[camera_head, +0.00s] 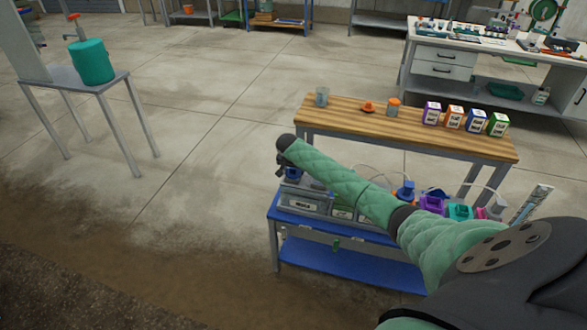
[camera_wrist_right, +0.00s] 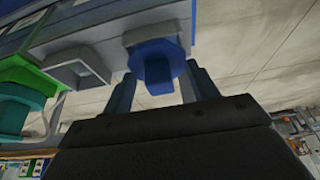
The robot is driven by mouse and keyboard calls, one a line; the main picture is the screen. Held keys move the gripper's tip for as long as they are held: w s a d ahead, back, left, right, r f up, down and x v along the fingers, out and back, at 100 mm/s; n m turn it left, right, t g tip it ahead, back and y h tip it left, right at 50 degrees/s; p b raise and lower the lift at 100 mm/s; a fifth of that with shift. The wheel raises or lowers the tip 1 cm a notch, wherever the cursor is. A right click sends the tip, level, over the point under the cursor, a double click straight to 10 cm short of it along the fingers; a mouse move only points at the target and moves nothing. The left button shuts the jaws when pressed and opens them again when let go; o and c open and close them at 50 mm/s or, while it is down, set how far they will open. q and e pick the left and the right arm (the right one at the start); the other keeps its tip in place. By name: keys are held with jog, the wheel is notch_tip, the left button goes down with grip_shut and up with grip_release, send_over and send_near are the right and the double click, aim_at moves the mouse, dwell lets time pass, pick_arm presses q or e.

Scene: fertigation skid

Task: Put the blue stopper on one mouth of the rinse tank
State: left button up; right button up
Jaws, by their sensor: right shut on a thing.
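My right gripper (camera_head: 289,172) is at the left end of the blue skid, just above a grey tank (camera_head: 303,205) with a white label, which I take to be the rinse tank. In the right wrist view my gripper (camera_wrist_right: 163,88) is shut on the blue stopper (camera_wrist_right: 157,66), with one finger on each side. The stopper lies close to a grey collar on the tank; I cannot tell whether it is seated. Beside it is an open square grey mouth (camera_wrist_right: 75,74). In the head view the stopper is mostly hidden by my gripper. My left gripper is not in view.
Blue, purple (camera_head: 431,204) and teal (camera_head: 459,212) caps with pale hoses stand along the skid, partly behind my right arm. A wooden bench (camera_head: 370,118) with several small boxes stands behind. The floor left of the skid is clear.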

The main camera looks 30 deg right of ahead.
jog(key=o, duration=1)
jog(key=shift+a+r, duration=0.1)
jog(key=shift+r, duration=0.15)
jog(key=b+v, duration=0.2)
jog(key=v, duration=0.4)
jog(key=shift+s+f, duration=0.1)
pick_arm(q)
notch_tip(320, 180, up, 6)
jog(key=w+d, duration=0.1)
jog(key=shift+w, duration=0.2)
pick_arm(e)
jog(key=shift+s+a+r, duration=0.2)
jog(key=shift+r, duration=0.45)
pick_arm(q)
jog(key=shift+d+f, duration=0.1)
